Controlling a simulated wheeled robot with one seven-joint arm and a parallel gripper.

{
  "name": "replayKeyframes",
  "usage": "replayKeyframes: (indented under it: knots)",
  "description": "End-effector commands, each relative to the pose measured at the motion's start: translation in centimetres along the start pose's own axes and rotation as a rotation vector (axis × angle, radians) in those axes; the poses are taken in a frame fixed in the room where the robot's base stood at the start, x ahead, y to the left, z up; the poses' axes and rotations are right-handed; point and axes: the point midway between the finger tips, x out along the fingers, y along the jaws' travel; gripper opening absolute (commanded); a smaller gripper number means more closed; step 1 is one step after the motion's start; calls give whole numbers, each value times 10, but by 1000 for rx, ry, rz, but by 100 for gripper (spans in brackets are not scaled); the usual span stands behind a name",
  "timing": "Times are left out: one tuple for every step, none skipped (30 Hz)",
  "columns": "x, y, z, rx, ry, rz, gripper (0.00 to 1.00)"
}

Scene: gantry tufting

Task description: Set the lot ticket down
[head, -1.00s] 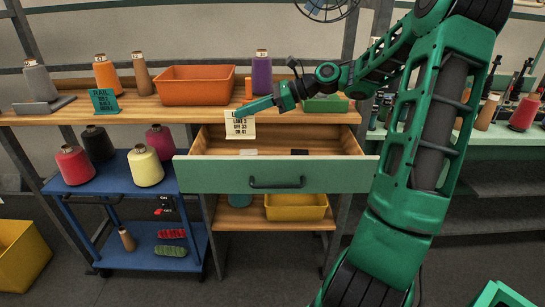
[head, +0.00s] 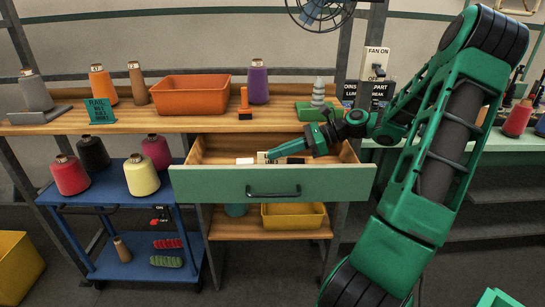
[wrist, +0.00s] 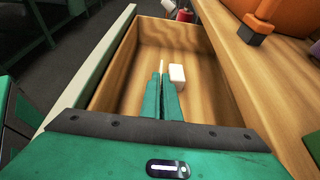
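The lot ticket (head: 262,157) is a small cream card with dark print. It is low inside the open drawer (head: 273,184), and the green drawer front hides its lower part. My gripper (head: 273,156) reaches into the drawer from the right, with its fingers close together on the ticket. In the wrist view the ticket (wrist: 161,67) shows only as a thin pale edge at the tips of my gripper (wrist: 162,80). Whether the ticket touches the drawer floor cannot be seen. A white block (wrist: 177,73) lies just right of the fingertips.
The wooden bench top (head: 215,115) above the drawer holds an orange bin (head: 192,94), a purple cone (head: 258,84), an orange stand (head: 244,104) and a green tray (head: 318,112). A blue cart (head: 105,192) with yarn cones stands left. The drawer floor around the fingers is mostly clear.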

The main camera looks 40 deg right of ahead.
Motion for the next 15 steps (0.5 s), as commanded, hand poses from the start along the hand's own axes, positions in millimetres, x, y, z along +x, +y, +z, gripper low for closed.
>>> replayKeyframes:
  knots:
    - [2, 0, -4, 2, 0, 0, 0]
    - [2, 0, -6, 1, 1, 0, 0]
    - [3, 0, -7, 0, 1, 0, 0]
    - [3, 0, -7, 0, 1, 0, 0]
    - [3, 0, -7, -1, 1, 0, 0]
    - [3, 0, -7, -1, 1, -1, 0]
    - [3, 0, -7, -1, 1, -1, 0]
    - [3, 0, -7, -1, 1, -1, 0]
    - [3, 0, -7, -1, 1, -1, 0]
    - [3, 0, -7, -1, 1, -1, 0]
    - [3, 0, -7, -1, 1, -1, 0]
    - [4, 0, -8, 0, 1, 0, 0]
    - [4, 0, -8, 0, 0, 0, 0]
    - [4, 0, -9, 0, 0, 0, 0]
    - [4, 0, -9, -1, 1, -1, 12]
